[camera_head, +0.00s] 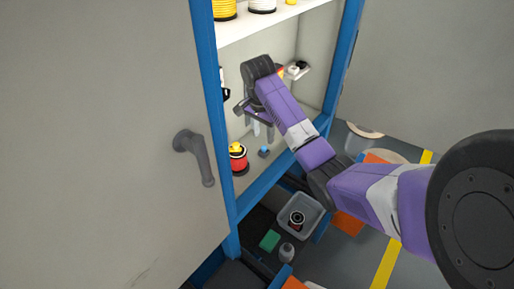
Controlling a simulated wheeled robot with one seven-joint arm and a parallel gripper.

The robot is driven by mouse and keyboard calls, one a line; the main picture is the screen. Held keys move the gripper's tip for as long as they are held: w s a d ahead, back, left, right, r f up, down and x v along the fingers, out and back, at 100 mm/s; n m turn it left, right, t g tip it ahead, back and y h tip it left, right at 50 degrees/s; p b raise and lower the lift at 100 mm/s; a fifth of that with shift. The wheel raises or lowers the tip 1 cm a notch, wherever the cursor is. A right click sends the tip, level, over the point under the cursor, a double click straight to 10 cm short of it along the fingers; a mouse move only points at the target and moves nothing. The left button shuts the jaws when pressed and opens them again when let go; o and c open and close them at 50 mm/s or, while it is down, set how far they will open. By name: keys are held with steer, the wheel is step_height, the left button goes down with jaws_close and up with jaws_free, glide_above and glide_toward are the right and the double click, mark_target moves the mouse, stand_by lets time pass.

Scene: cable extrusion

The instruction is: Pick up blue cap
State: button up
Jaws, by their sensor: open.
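The blue cap (264,150) is a small blue object on the lower shelf of the cabinet, just right of a red spool. My gripper (263,131) is inside the cabinet, pointing down above the blue cap. Its pale fingers look apart with nothing between them, and a gap shows between them and the cap. My purple arm reaches in from the right and hides part of the shelf behind it.
A red spool with a yellow top (238,158) stands left of the cap. The grey door (110,140) and blue frame posts bound the opening. An upper shelf (270,22) holds spools. Below are a grey bin (311,222), a green block (270,240) and a grey bottle (287,252).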

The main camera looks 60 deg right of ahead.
mark_target(264, 147)
steer(key=f, duration=0.2)
steer(key=d+f, duration=0.1)
steer(key=f, duration=0.1)
steer(key=f+p, duration=0.1)
steer(key=f, duration=0.2)
steer(key=shift+w+d+f, duration=0.1)
steer(key=shift+w+d, duration=0.1)
steer(key=shift+d, duration=0.1)
jaws_close()
